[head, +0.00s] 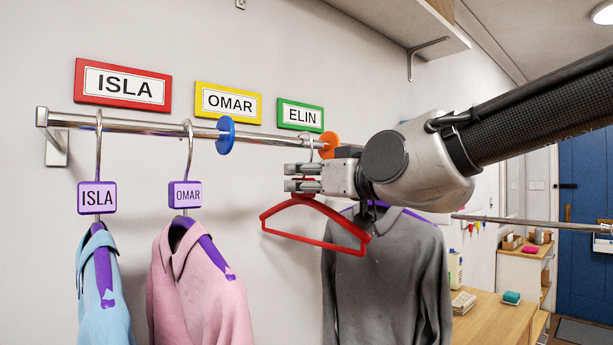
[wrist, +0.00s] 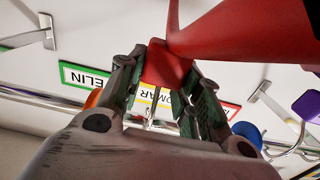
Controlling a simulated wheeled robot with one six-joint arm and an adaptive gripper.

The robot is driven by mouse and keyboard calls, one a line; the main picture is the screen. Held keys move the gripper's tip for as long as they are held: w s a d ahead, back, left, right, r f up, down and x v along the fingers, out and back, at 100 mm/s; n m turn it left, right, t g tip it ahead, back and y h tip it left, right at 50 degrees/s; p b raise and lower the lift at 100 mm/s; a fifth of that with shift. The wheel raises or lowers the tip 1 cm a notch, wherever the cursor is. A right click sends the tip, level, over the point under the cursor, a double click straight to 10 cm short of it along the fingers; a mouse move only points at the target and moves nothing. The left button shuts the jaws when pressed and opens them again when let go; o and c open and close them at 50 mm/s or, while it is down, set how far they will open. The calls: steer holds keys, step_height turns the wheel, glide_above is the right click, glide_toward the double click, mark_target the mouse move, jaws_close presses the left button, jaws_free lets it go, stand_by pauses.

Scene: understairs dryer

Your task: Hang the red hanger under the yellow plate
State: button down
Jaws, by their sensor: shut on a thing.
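The red hanger (head: 318,243) is held in my gripper (head: 300,180), below the rail's right part. Its thin hook rises to about rail height, just left of the orange disc; I cannot tell whether it touches the rail. In the wrist view, my gripper (wrist: 166,75) is shut on the red block (wrist: 166,62) of the hanger, whose red arm fills the upper right. The yellow plate (head: 228,102), marked OMAR, is on the wall above the rail, left of my gripper.
The metal rail (head: 270,138) carries a blue disc (head: 225,135) and an orange disc (head: 329,145). A blue shirt (head: 103,285) and a pink shirt (head: 198,285) hang left of the blue disc. A grey garment (head: 390,270) hangs behind my gripper. Red and green plates flank the yellow one.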

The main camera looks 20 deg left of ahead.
steer(key=c, duration=0.9)
jaws_free()
steer(key=shift+d, duration=0.1)
steer(key=v, duration=1.1)
steer(key=shift+s+d, duration=0.25)
steer(key=shift+d, duration=0.05)
steer(key=w+d+f+m+h, duration=0.25)
steer(key=d+f, duration=0.25)
steer(key=d, duration=0.4)
steer(key=w+d+f+m+t+h, duration=0.1)
steer(key=w+d+f+h, duration=0.3)
steer(key=d, duration=0.4)
steer(key=w+d+f+m+h, duration=0.1)
steer(key=d+f+m+h, duration=0.15)
steer(key=d+f, duration=0.5)
steer(key=s+d+f+m+g+h, duration=0.1)
steer(key=s+d+f+m+h, duration=0.1)
steer(key=d, duration=0.6)
steer(key=s+d+f+m+g+h, duration=0.2)
steer(key=s+d+f, duration=0.2)
steer(key=s+d, duration=0.3)
steer(key=s+d+f+m+g+h, duration=0.2)
steer(key=s+d+f+h, duration=0.1)
steer(key=d, duration=0.6)
steer(key=shift+s+f+m, duration=0.15)
steer(key=shift+s+f, duration=0.1)
steer(key=shift+s, duration=0.2)
steer(key=shift+s+f+m, duration=0.15)
steer(key=shift+s+f, duration=0.1)
steer(key=shift+s, duration=0.25)
